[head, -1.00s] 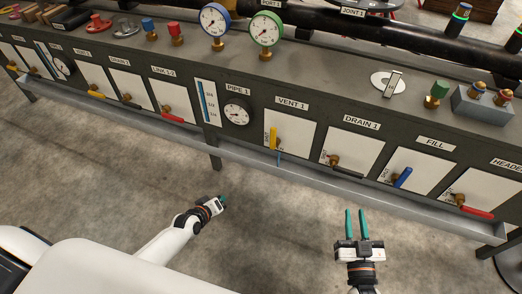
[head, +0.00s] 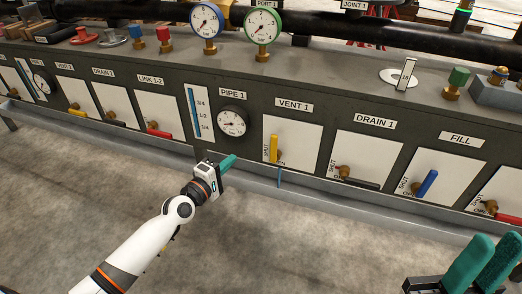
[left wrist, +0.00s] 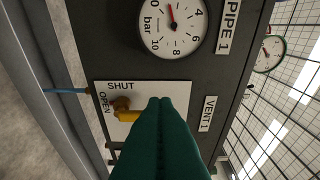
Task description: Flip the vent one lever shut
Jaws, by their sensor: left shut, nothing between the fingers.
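The vent 1 lever (head: 273,147) is yellow and stands upright from a brass valve on a white panel under the VENT 1 label (head: 294,105). The panel has SHUT along its left side and OPEN along its bottom. In the left wrist view, turned sideways, the yellow lever (left wrist: 128,115) is partly hidden behind my fingers. My left gripper (head: 232,160) is shut and empty, left of the lever and apart from it in the head view; its teal fingers (left wrist: 165,100) fill the lower middle of the wrist view. My right gripper (head: 485,240) is open and empty at lower right.
The PIPE 1 gauge (head: 231,121) is left of the vent panel. The drain 1 lever (head: 360,182) and blue fill lever (head: 427,184) are to the right. A grey ledge (head: 320,199) runs below the panels. The floor in front is clear.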

